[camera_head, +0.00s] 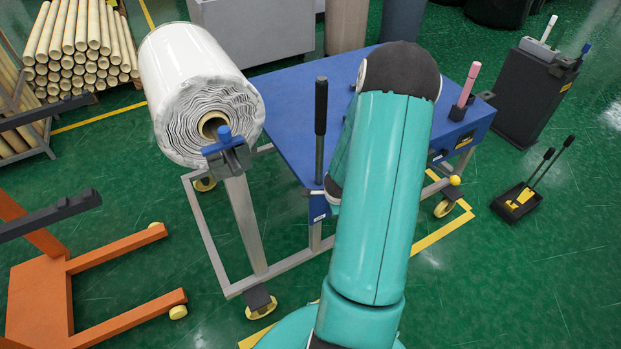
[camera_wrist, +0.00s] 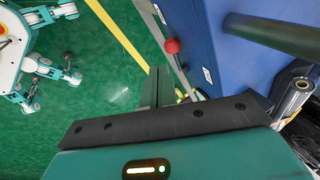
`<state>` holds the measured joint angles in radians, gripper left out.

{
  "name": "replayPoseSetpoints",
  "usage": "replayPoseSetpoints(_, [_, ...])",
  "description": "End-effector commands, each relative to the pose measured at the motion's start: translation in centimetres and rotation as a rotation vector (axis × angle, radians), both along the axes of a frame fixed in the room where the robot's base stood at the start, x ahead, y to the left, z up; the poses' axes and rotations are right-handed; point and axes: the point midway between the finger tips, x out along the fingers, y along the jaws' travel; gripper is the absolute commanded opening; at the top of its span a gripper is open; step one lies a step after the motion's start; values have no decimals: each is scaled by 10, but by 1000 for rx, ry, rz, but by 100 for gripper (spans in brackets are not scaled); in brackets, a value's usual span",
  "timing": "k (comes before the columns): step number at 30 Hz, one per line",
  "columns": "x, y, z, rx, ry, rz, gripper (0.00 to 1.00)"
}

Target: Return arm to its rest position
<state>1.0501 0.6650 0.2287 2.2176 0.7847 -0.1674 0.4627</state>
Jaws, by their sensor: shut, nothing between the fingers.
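My arm (camera_head: 372,200) is teal with a dark rounded joint at its top. It reaches up over the near right side of the blue cart (camera_head: 300,100) in the head view. My gripper is hidden behind the arm there. In the wrist view my gripper (camera_wrist: 160,72) shows as two narrow dark fingers close together beyond a black bolted bar. They are shut and hold nothing. They point past the side of the blue cart (camera_wrist: 225,70), with green floor and a yellow line beyond.
A large wrapped white roll (camera_head: 195,90) lies on the cart's left side. A black upright handle (camera_head: 320,130) and a pink-handled tool (camera_head: 468,85) stand on the cart. An orange wheeled frame (camera_head: 45,290) is at left. A dark tray with handles (camera_head: 517,203) sits on open green floor at right.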

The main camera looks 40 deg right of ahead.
Motion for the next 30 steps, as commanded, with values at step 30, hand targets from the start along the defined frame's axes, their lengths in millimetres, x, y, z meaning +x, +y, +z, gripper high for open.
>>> replayPoseSetpoints(30, [92, 198, 235, -233, -15, 1071, 0])
